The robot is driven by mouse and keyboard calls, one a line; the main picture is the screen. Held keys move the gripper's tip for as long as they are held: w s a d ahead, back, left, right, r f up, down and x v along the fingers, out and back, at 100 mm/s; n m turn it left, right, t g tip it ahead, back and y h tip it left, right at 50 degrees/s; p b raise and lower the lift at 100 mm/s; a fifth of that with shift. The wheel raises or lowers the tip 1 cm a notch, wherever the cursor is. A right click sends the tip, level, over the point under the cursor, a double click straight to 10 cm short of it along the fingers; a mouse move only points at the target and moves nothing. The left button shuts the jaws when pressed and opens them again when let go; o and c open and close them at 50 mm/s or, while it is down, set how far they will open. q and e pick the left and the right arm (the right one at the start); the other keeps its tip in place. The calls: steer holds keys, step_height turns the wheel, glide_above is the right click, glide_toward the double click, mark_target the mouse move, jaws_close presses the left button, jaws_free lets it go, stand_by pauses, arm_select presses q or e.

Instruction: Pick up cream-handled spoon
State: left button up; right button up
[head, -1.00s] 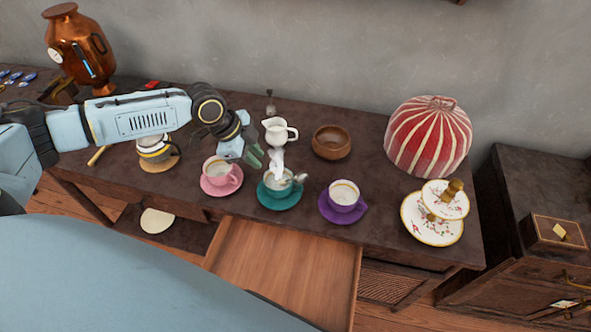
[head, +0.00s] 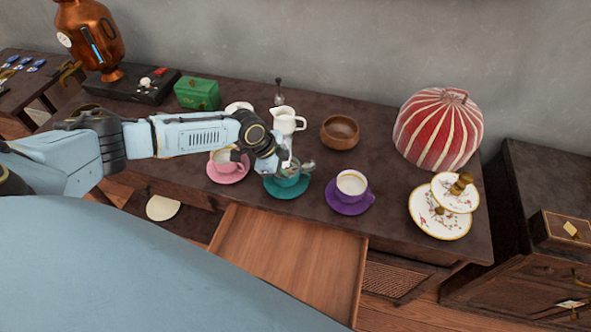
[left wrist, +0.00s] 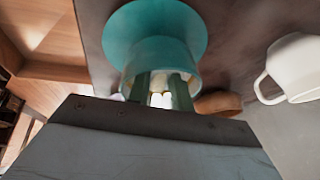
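The teal cup (head: 291,181) stands on a teal saucer (head: 288,193) near the table's front; it also shows in the left wrist view (left wrist: 163,55). My left gripper (head: 285,160) is directly above this cup, its fingertips reaching into or over it. In the left wrist view a cream piece (left wrist: 160,100), seemingly the spoon's handle, lies between the two green fingers (left wrist: 160,88). I cannot tell whether they press on it. The rest of the spoon is hidden. A silvery rounded piece (head: 308,165) shows at the cup's right side. My right gripper is not in view.
A white pitcher (head: 287,121) stands close behind my gripper. A pink cup (head: 224,162) is left and a purple cup (head: 350,184) right. A brown bowl (head: 340,132) and a striped dome (head: 438,130) stand farther right. An open drawer (head: 290,260) juts out in front.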

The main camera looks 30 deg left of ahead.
arm_select(q)
jaws_close()
